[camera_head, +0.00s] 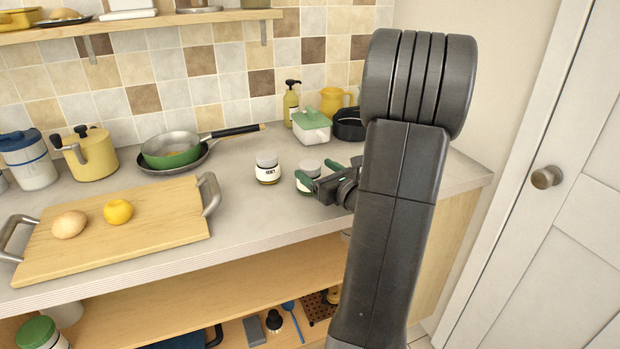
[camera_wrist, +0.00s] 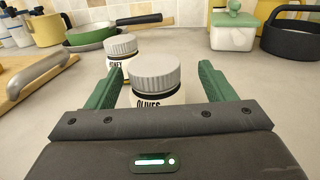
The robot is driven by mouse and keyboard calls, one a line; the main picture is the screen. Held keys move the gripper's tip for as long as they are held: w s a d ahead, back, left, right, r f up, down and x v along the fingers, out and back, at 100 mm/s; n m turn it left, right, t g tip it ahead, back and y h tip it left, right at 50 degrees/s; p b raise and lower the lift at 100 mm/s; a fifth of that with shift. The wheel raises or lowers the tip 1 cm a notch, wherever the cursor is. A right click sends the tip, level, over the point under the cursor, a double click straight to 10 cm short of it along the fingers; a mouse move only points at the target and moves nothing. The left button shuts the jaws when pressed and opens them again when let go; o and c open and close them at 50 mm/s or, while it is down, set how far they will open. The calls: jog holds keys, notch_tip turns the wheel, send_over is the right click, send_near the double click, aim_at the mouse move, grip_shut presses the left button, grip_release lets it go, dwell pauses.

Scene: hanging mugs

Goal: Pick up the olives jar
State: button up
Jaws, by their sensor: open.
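The olives jar (camera_wrist: 157,82) has a ribbed grey lid and a white label reading "OLIVES". In the wrist view it stands upright between the two green fingers of my gripper (camera_wrist: 158,88), which are open on either side of it. The lower part of the jar is hidden by the gripper body. In the head view the same jar (camera_head: 309,171) stands on the counter, with my gripper (camera_head: 320,174) around it from the right and partly covering it.
A similar honey jar (camera_head: 267,168) stands just left of the olives jar, and behind it in the wrist view. A cutting board (camera_head: 150,225) with metal handles lies at left. A green-lidded dish (camera_head: 311,126) and black pot (camera_head: 349,125) stand behind. Counter between is clear.

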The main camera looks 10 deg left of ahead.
aim_at(306, 165)
jog(key=x, duration=0.4)
jog(key=shift+a+f, duration=0.1)
jog(key=shift+a, duration=0.3)
jog(key=shift+c, duration=0.3)
jog(key=c, duration=1.2)
jog(key=shift+o, duration=0.2)
